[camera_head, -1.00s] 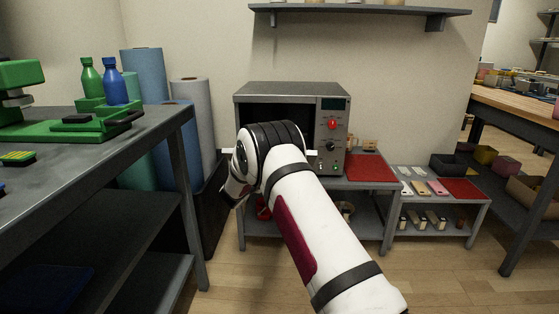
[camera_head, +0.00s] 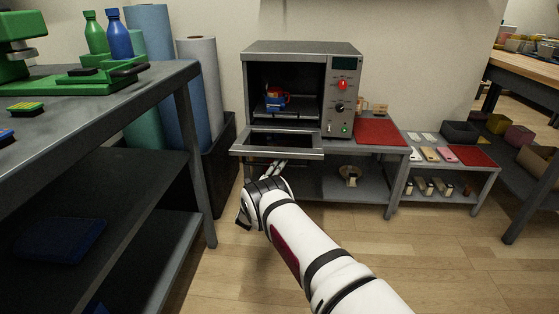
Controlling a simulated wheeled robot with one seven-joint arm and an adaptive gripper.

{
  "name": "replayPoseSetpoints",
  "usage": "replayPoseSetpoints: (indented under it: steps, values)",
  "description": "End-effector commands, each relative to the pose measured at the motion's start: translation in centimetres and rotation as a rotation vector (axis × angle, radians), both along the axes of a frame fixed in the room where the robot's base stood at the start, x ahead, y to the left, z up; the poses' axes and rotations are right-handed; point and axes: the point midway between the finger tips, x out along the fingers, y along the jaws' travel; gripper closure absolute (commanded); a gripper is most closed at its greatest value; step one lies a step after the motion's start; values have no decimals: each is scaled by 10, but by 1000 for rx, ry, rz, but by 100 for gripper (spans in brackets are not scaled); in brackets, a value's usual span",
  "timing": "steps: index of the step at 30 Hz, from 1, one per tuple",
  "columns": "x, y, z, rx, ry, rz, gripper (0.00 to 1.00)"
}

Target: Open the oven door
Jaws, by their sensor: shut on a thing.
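The grey oven (camera_head: 300,48) stands on a metal table against the wall. Its door (camera_head: 315,152) is folded down on its lower edge and lies about level, sticking out in front. The oven's inside is in plain view. A blue and red mug (camera_head: 277,97) stands inside on a low stand or plate. My gripper (camera_head: 276,167) is at the door's front edge, below it and shut on the door, apparently at its handle. The handle and the contact are mostly hidden under the door.
The control panel (camera_head: 343,100) has a red knob, a black knob and a green light. A red mat (camera_head: 381,132) lies right of the oven. A workbench (camera_head: 165,85) stands at left, with rolls (camera_head: 200,80) behind. The floor in front at right is clear.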

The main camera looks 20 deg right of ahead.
Motion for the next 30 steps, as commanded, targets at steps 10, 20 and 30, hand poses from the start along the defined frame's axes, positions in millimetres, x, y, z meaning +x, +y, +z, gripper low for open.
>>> replayPoseSetpoints:
  steps: [10, 20, 30]
  values:
    - [0, -1, -12, -21, -38, -2, 100]
    - [1, -1, -13, -23, -40, -1, 100]
    - [1, -1, -13, -23, -40, -1, 67]
